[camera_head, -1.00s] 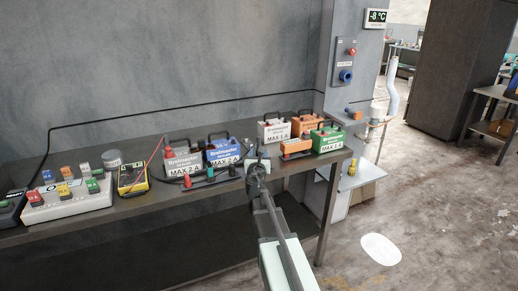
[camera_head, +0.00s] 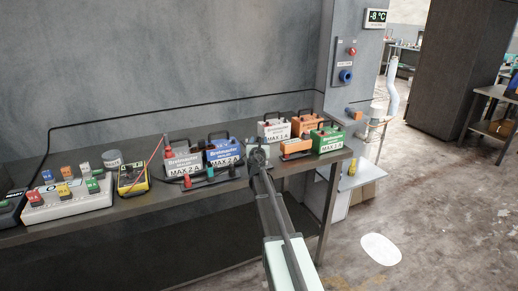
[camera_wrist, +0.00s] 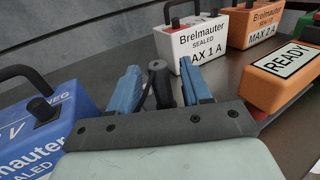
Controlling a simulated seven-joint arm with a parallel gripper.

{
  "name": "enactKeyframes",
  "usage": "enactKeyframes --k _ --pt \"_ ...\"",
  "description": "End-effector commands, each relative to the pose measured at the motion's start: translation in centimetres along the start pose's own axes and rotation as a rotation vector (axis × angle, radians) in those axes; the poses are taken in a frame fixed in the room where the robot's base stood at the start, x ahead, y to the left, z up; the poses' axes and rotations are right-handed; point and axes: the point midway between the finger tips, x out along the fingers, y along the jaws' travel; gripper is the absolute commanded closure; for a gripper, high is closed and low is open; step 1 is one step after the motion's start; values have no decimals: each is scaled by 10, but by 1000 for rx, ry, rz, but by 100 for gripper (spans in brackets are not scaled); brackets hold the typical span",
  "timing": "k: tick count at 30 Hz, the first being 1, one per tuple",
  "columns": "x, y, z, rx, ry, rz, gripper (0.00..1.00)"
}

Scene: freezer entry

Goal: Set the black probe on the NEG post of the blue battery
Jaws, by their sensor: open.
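The blue battery (camera_head: 222,153) stands on the bench, left of my gripper (camera_head: 258,157). In the wrist view the blue battery (camera_wrist: 40,135) is at the left, with its black NEG post (camera_wrist: 42,108) on top near the NEG lettering. My gripper (camera_wrist: 162,88) has two blue fingers, which are spread. A black, round-topped piece, apparently the black probe (camera_wrist: 157,80), shows between them, apart from the NEG post. I cannot tell if either finger touches it. Its lower end is hidden by the gripper's bar.
A white battery (camera_wrist: 190,42), an orange battery (camera_wrist: 255,22) and an orange READY box (camera_wrist: 280,75) are beyond and right of my gripper. A rack (camera_head: 210,180) with coloured pieces sits in front of the blue battery. A yellow meter (camera_head: 132,178) stands farther left.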

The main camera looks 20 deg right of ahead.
Motion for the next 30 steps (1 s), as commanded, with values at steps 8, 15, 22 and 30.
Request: enactKeyframes --k 8,15,22,30 --pt "11 0 0 0 1 0 52" --pt "11 0 0 0 1 0 69" --pt "11 0 0 0 1 0 91" --pt "10 0 0 0 0 0 100"
